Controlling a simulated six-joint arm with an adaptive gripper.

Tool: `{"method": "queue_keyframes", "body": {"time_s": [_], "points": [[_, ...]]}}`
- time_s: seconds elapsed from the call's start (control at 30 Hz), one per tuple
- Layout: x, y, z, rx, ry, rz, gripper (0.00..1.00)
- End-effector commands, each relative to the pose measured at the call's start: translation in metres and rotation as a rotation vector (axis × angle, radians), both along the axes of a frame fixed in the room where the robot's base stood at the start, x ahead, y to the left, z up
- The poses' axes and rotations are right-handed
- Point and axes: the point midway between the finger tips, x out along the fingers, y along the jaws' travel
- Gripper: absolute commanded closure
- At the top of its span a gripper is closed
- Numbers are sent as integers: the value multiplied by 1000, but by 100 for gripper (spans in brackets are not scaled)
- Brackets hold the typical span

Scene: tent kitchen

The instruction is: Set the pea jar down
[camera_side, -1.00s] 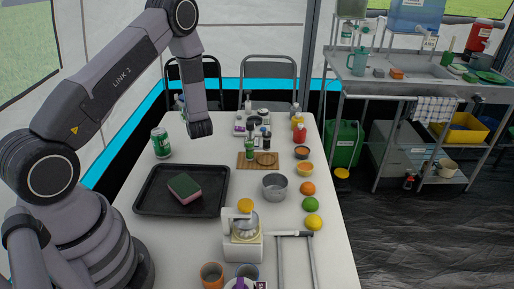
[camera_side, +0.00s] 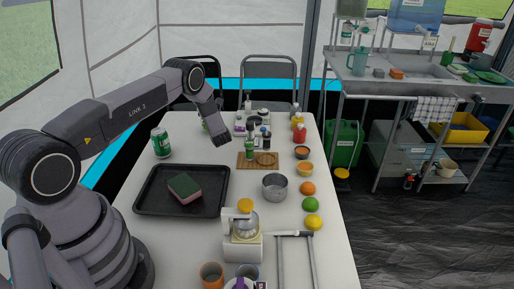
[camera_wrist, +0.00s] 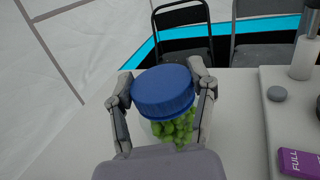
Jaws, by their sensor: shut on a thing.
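The pea jar shows in the wrist view as a clear jar of green peas (camera_wrist: 178,130) under a wide blue lid (camera_wrist: 163,90). My gripper (camera_wrist: 160,75) is shut on it, one finger on each side of the jar just around the lid. The jar looks about upright. The white table (camera_side: 275,230) lies below and behind it; I cannot tell whether the jar's base touches it. In the side view my wrist hides most of the gripper and the jar, at the far left part of the table.
Right of the jar in the wrist view are a pale tray with a grey round thing (camera_wrist: 277,93), a purple block (camera_wrist: 299,162) and a bottle (camera_wrist: 304,57). A green can (camera_side: 160,142) and a black tray (camera_side: 150,205) with a sponge (camera_side: 184,188) stand nearer. Chairs stand behind the table.

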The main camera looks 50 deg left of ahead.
Motion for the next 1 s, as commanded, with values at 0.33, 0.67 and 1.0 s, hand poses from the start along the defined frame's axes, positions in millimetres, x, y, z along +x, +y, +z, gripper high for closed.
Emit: {"method": "queue_keyframes", "body": {"time_s": [0.33, 0.67, 1.0], "points": [[0, 0, -10, 3, -4, 0, 85], [0, 0, -13, 1, -3, 0, 20], [0, 0, -12, 1, -3, 0, 18]]}}
